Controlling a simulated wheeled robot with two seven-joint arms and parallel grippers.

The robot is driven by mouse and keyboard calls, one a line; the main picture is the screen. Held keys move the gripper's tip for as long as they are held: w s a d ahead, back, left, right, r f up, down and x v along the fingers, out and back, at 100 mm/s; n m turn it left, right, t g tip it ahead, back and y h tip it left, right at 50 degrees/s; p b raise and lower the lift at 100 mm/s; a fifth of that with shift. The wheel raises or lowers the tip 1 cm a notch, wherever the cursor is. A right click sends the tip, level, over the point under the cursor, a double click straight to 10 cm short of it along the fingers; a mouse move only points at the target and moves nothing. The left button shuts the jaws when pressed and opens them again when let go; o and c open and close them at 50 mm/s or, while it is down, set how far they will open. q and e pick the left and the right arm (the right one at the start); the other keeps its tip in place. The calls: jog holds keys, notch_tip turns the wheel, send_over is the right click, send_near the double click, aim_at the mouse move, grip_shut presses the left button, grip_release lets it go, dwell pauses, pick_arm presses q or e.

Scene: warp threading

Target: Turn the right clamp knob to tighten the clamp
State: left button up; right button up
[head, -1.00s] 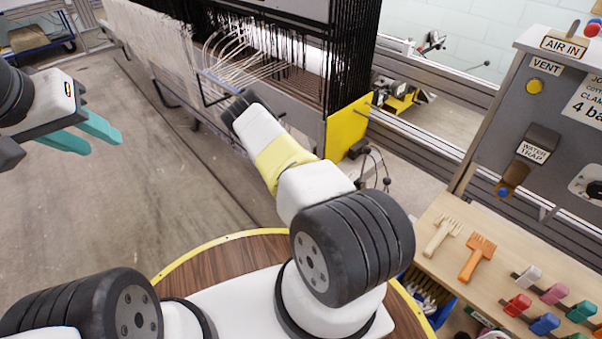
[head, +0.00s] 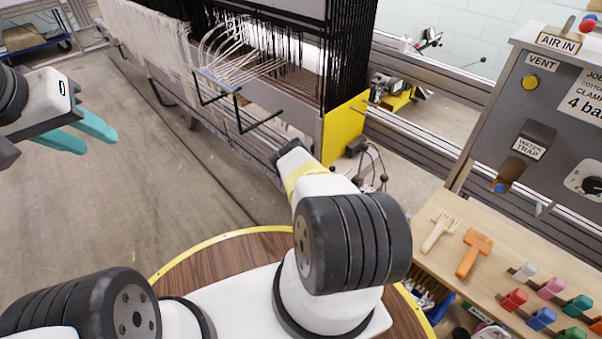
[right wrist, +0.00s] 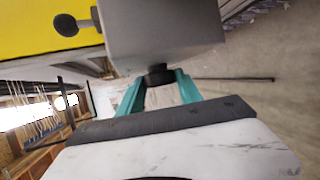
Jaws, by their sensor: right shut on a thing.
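In the right wrist view, a dark round knob (right wrist: 158,75) sticks out of the underside of a grey block (right wrist: 165,35). The teal fingers of my right gripper (right wrist: 158,84) stand on both sides of the knob, shut on it. In the head view my right arm hides this gripper and the knob. My left gripper (head: 82,132) hangs at the left of the head view, above the floor. Its two teal fingers are apart with nothing between them.
The loom's yellow end plate (head: 345,127) stands beyond my right arm. A black ball-ended lever (right wrist: 66,25) sits by the yellow part in the right wrist view. At the right, a wooden bench (head: 455,262) holds combs and coloured pieces below a grey air panel (head: 560,130).

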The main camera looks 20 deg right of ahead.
jog(key=shift+s+f+m+t, duration=0.1)
jog(key=shift+f+m+t, duration=0.1)
jog(key=shift+t, duration=0.35)
jog(key=shift+f+m+t, duration=0.1)
jog(key=shift+m+t, duration=0.1)
jog(key=shift+t, duration=0.95)
jog(key=shift+a, duration=0.1)
jog(key=o, duration=1.4)
jog(key=shift+c, duration=0.2)
jog(key=s, duration=0.7)
jog(key=shift+s, duration=0.3)
